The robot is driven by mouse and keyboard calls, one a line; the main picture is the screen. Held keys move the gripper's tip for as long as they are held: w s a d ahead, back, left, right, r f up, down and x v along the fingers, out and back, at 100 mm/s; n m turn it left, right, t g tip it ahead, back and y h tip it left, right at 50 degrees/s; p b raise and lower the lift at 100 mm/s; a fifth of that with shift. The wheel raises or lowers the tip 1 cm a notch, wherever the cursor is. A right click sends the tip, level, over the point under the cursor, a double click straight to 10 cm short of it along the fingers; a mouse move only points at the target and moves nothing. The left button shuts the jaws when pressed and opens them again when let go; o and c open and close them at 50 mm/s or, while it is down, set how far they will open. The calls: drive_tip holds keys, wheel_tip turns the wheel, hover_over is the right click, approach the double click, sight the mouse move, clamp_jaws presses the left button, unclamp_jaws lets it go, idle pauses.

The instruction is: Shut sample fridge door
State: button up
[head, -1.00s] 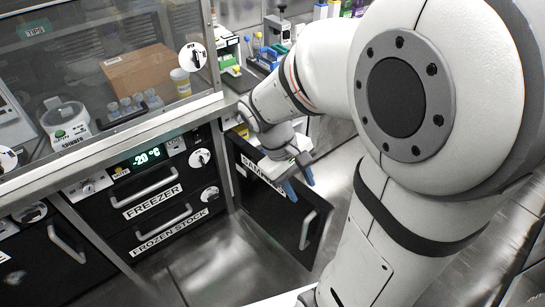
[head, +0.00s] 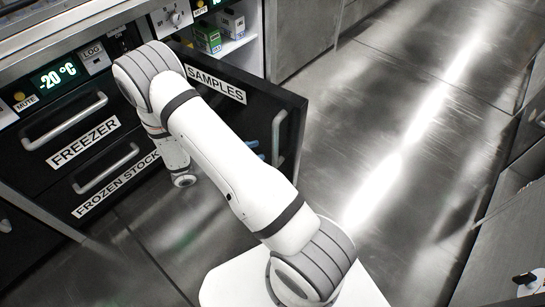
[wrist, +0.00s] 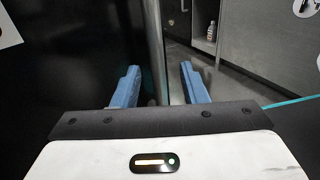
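The sample fridge door (head: 232,108), black with a SAMPLES label, stands open, swung out from the cabinet. Its upright metal handle (head: 278,135) is near the door's free edge. The blue fingertips of my gripper (head: 256,150) show just left of the handle; my arm hides the rest. In the wrist view my gripper (wrist: 158,72) is open, its two blue fingers apart. A dark panel fills the left of that view, and an upright grey strip (wrist: 156,40) stands beyond the gap between the fingers. I cannot tell whether it is the handle or the door's edge, or whether anything touches.
The open fridge compartment holds a green box (head: 207,38) and a white box (head: 230,22) on a shelf. The freezer drawer (head: 70,125) and frozen stock drawer (head: 115,172) are shut on the left. The metal floor (head: 400,130) to the right is clear.

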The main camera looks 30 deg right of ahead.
sight(273, 147)
drive_tip(key=d, duration=0.2)
drive_tip(key=d+b, duration=0.1)
drive_tip(key=d, duration=0.2)
drive_tip(key=d+f+b, duration=0.1)
drive_tip(key=d, duration=0.1)
drive_tip(key=shift+s+d, duration=0.35)
drive_tip(key=shift+s, duration=0.05)
drive_tip(key=shift+c, duration=0.3)
drive_tip(key=shift+s, duration=0.1)
clamp_jaws()
